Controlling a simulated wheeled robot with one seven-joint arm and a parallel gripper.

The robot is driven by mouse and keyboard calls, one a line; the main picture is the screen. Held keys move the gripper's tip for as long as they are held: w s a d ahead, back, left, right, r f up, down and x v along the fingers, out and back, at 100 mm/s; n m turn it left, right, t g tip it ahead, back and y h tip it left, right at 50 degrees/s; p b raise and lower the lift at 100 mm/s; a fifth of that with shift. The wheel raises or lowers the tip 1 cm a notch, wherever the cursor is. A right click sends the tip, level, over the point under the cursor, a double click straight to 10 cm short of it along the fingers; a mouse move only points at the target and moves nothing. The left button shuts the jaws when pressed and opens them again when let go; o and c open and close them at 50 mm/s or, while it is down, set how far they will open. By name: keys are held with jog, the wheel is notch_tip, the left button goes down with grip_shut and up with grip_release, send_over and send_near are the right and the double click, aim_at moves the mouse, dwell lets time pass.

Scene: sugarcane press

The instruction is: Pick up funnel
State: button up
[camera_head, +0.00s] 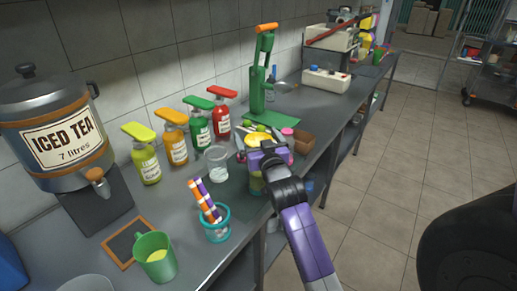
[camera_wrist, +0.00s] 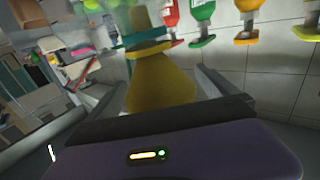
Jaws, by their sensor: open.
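The yellow funnel (camera_head: 257,138) shows in the head view just beyond my gripper (camera_head: 262,152), partly hidden by it. In the wrist view, where the scene appears upside down, the funnel (camera_wrist: 160,85) is a large yellow cone between my two fingers. Its wide end is towards my palm and its narrow end points to a teal-rimmed container (camera_wrist: 140,40). Whether the funnel rests in that container I cannot tell. My gripper is open, with a finger on each side of the funnel. Contact between fingers and funnel cannot be made out.
A glass (camera_head: 217,163) and a teal holder with striped straws (camera_head: 215,228) stand left of my gripper. Several pump bottles line the wall, beside an iced tea dispenser (camera_head: 62,137). A green press (camera_head: 262,82) stands behind. A brown box (camera_head: 303,142) is close on the right.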

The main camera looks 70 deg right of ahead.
jog(key=shift+w+d, duration=0.4)
jog(key=shift+d, duration=0.1)
jog(key=c, duration=1.6)
jog(key=shift+o, duration=0.2)
jog(key=shift+r, duration=0.1)
